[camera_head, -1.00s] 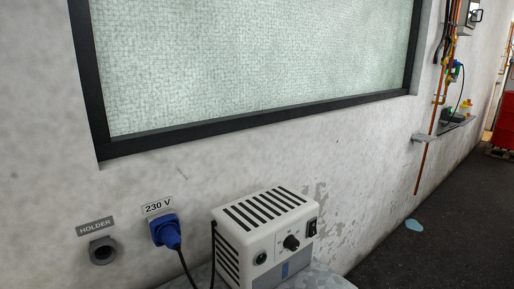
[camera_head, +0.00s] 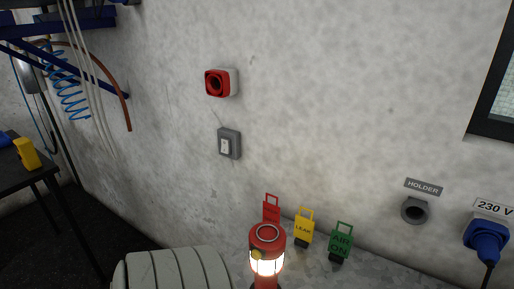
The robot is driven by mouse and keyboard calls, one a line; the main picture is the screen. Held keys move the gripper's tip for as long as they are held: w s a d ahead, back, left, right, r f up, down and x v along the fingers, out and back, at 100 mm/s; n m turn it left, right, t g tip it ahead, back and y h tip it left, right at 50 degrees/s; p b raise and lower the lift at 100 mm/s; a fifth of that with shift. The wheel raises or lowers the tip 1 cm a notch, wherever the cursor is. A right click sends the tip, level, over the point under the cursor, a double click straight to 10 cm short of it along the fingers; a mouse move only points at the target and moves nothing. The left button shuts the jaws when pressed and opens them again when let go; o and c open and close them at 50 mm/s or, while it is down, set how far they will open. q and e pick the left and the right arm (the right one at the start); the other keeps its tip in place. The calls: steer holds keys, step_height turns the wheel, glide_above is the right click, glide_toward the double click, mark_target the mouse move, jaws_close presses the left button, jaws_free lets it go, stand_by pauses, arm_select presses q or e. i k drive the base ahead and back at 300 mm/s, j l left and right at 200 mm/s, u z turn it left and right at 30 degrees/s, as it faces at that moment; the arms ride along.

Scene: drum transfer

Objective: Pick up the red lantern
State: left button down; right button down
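The red lantern (camera_head: 267,236) stands upright at the bottom middle of the head view, with a red cap and a lit white glass. Its base is cut off by the lower picture edge. It stands in front of a red tag (camera_head: 271,208) and partly covers it. Neither of my grippers shows in the view.
A yellow tag (camera_head: 304,228) and a green tag (camera_head: 341,240) stand right of the lantern on a grey surface (camera_head: 385,268) against the wall. A ribbed pale object (camera_head: 175,270) is at its left. A holder socket (camera_head: 415,210) and blue plug (camera_head: 486,240) are on the wall.

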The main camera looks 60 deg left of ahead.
mark_target(269, 239)
steer(key=u, duration=1.8)
